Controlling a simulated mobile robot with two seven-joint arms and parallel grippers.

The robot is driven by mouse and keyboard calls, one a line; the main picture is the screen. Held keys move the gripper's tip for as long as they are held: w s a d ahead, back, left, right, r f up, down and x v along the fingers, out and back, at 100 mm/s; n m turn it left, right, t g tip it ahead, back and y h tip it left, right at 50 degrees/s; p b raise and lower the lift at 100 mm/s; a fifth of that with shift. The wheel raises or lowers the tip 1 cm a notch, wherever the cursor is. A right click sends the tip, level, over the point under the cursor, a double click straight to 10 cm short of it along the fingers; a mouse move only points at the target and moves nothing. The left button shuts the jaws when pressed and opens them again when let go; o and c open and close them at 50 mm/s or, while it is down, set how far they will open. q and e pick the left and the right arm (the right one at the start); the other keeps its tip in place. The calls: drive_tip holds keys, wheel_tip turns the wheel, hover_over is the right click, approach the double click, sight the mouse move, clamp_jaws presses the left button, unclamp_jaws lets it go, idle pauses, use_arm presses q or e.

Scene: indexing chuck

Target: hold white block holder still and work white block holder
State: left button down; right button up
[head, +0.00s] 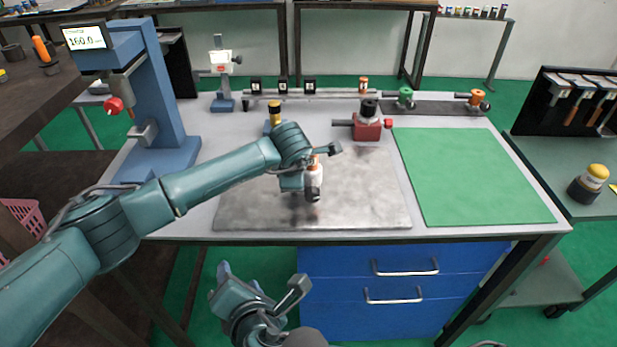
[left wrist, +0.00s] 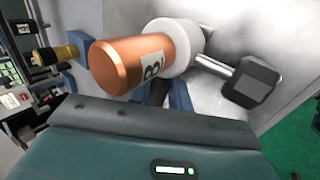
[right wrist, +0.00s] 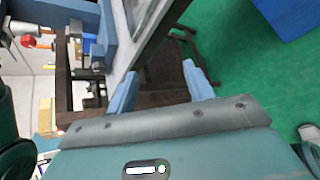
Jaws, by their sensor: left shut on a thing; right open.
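The white block holder (head: 315,175) stands over the metal plate (head: 360,212) in the head view, partly hidden by my left gripper (head: 303,181). In the left wrist view the white block holder (left wrist: 183,47) bears a copper-coloured cylinder (left wrist: 125,68) marked B and a lever with a black knob (left wrist: 253,82). My left gripper is shut on the white holder's lower part; the contact is mostly hidden. My right gripper (head: 262,290) is open and empty, low in front of the table's front edge and apart from the holder. Its two spread fingers show in the right wrist view (right wrist: 160,88).
A red block holder (head: 368,126) stands behind the plate, a blue one with a yellow-black piece (head: 273,116) behind my left wrist. A blue press (head: 168,100) stands at left. The green mat (head: 475,175) is bare. Blue drawers (head: 390,285) are under the table.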

drive_tip(key=s+a+f+m+g, duration=0.1)
drive_tip(key=s+a+f+g, duration=0.1)
drive_tip(key=s, duration=0.5)
drive_tip(key=shift+f+m+g+h, duration=0.35)
drive_tip(key=shift+f+g, duration=0.5)
drive_tip(key=shift+g, duration=0.45)
drive_tip(key=shift+w+d, duration=0.1)
drive_tip(key=m+t+h, duration=0.5)
drive_tip(key=m+t, duration=0.6)
drive_tip(key=m, duration=1.8)
approach(312, 199)
drive_tip(key=shift+m, duration=0.25)
drive_tip(key=shift+w+d+f, duration=0.1)
drive_tip(key=shift+w, duration=2.15)
drive_tip(key=shift+w+d, duration=0.1)
drive_tip(key=shift+w, duration=2.2)
drive_tip(key=shift+c, duration=0.3)
